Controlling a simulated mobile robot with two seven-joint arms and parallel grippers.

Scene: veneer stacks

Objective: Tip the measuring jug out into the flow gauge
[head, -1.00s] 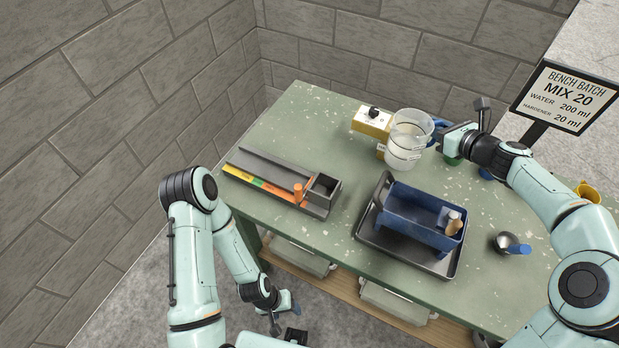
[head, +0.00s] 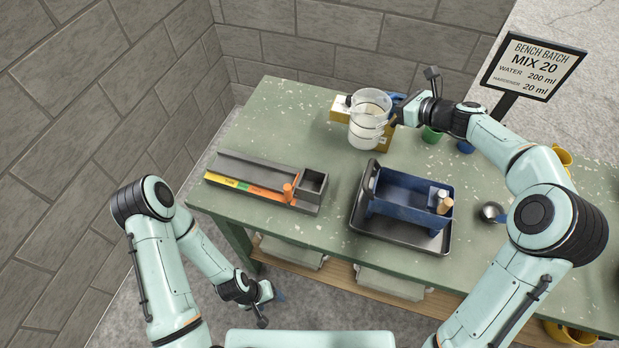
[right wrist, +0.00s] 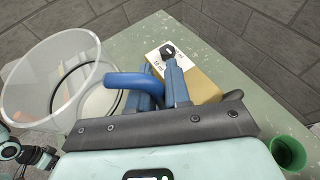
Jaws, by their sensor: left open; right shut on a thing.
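The clear measuring jug (head: 371,101) is at the back of the bench, with a pale layer in its lower part or in a vessel overlapping it; I cannot tell which. My right gripper (head: 400,111) is shut on its blue handle (right wrist: 135,81). In the right wrist view the jug's wide mouth (right wrist: 40,80) faces up, leaning somewhat in the picture. The flow gauge appears to be the grey trough (head: 255,163) with coloured bands, an orange peg and a square box at its right end, left of the jug. My left gripper (head: 270,294) is open and empty, low in front of the bench.
A yellow box with a black knob (head: 341,115) stands behind the jug; it also shows in the right wrist view (right wrist: 196,80). A blue caddy (head: 395,198) sits in a dark tray (head: 362,222). Green (head: 432,134) and blue cups stand right. Bench between trough and tray is clear.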

